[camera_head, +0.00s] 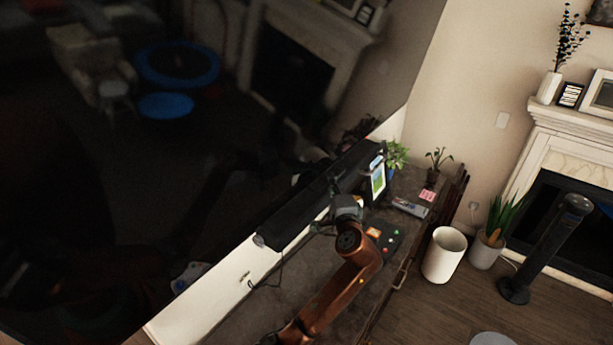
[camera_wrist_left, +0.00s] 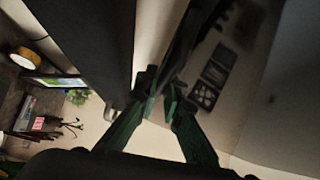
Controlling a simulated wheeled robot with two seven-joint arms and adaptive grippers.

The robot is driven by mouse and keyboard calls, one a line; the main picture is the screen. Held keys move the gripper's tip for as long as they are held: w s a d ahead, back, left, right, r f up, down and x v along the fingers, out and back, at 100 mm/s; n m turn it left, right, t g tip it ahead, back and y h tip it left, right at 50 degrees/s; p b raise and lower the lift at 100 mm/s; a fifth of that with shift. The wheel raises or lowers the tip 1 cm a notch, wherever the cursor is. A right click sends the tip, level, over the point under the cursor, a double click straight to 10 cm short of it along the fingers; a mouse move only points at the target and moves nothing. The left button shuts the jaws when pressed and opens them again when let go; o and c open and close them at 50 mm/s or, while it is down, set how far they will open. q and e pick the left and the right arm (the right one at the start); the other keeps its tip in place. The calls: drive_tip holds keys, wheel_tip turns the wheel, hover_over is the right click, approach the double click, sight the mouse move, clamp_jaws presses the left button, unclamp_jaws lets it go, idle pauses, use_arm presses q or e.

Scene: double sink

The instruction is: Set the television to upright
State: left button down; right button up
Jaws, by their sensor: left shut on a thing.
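The television (camera_head: 110,200) has a very large, dark, glossy screen that fills the left of the head view. It looks tilted, its lower edge running diagonally, and it mirrors the room. Its glossy surface seems to show in the wrist view too (camera_wrist_left: 225,75). My left gripper (camera_head: 338,192) is at the television's lower right part, beside a long black bar (camera_head: 310,210). In the wrist view its green fingers (camera_wrist_left: 163,98) are close together on a thin dark edge, apparently the television's; the contact is partly hidden. My right gripper is out of view.
A cabinet (camera_head: 235,322) under the television holds a small picture screen (camera_head: 378,180), a button box (camera_head: 381,238) and plants (camera_head: 397,155). A white bin (camera_head: 443,254), potted plant (camera_head: 487,250) and dark column (camera_head: 545,250) stand right. Floor shows between them.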

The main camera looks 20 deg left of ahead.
use_arm(q)
drive_tip(key=s+d, duration=0.1)
drive_tip(key=d, duration=0.7)
drive_tip(key=shift+s, duration=0.35)
drive_tip(key=c, duration=2.3)
unclamp_jaws()
drive_tip(key=shift+d, duration=0.3)
drive_tip(key=shift+o, duration=1.3)
drive_tip(key=shift+s+d+r, duration=0.1)
drive_tip(key=shift+s+r, duration=0.05)
drive_tip(key=v, duration=0.7)
drive_tip(key=shift+s, duration=0.2)
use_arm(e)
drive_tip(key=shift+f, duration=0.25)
use_arm(q)
drive_tip(key=shift+a, duration=0.2)
